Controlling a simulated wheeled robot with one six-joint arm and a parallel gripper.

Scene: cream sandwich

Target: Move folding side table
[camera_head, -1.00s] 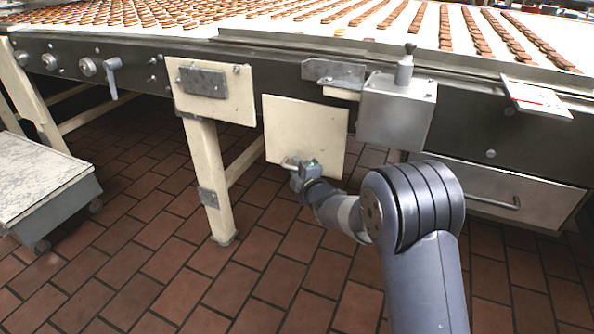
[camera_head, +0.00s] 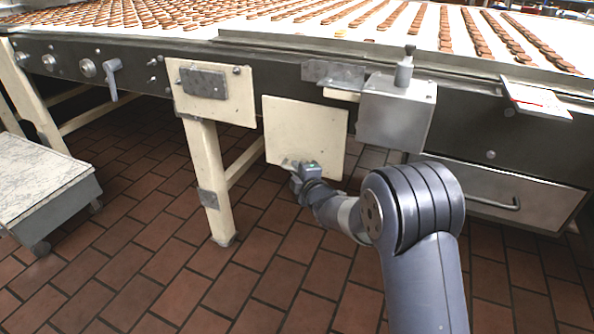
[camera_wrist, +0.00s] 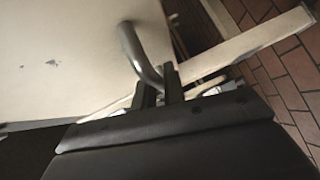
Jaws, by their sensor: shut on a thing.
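The folding side table is a cream panel (camera_head: 305,130) hanging down almost vertical from the front of the dark conveyor frame. A grey bar handle (camera_wrist: 142,55) sticks out from it near its lower edge. My gripper (camera_head: 294,170) is at the panel's lower left. In the wrist view, the gripper's two dark fingers (camera_wrist: 158,84) are closed around the end of the handle. The fingertips' exact contact is small and dark in both views.
A cream leg (camera_head: 212,180) stands left of the panel. A metal box (camera_head: 396,115) and a drawer (camera_head: 500,190) are to the right. A low wheeled cart (camera_head: 45,185) is at far left. The tiled floor in front is clear.

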